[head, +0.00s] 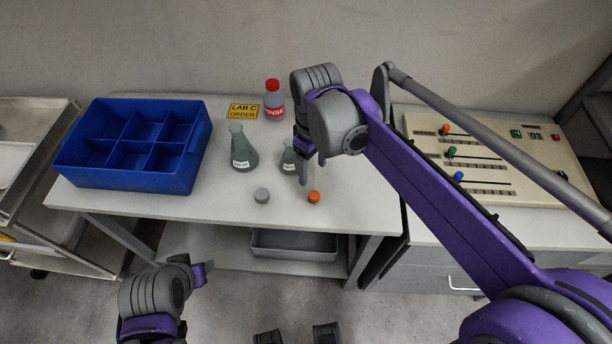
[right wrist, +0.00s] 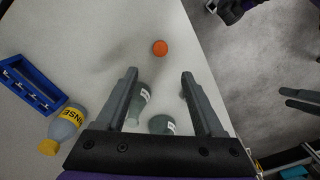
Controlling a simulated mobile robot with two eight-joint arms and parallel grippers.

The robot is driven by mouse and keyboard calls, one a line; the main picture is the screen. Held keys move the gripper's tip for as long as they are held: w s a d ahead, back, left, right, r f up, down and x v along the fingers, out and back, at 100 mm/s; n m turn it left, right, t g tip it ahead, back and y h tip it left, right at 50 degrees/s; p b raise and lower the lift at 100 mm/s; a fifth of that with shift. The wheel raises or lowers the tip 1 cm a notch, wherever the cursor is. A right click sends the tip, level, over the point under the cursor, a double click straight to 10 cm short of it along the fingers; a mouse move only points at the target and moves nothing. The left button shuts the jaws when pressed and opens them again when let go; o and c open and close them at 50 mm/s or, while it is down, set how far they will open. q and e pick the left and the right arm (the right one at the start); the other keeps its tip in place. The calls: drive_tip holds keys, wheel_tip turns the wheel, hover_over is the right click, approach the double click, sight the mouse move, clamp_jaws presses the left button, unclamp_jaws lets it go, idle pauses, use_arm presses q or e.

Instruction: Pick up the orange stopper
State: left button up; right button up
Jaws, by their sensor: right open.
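A small flask (head: 288,158) and a larger flask (head: 242,150) stand close to the right gripper. A blue divided bin (head: 190,180) fills the table's left. A control panel (head: 540,185) is at right. The front strip of table is mostly clear.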

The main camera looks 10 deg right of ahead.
hover_over(314, 195)
wheel_tip(314, 195, down, 4)
drive_tip(key=shift+f, duration=0.15)
drive_tip(key=shift+w+a+f, duration=0.1)
drive_tip(key=shift+f, duration=0.5)
wheel_tip(314, 195, down, 5)
drive_tip(key=shift+b, duration=0.35)
drive_tip(key=shift+c, duration=0.2)
clamp_jaws()
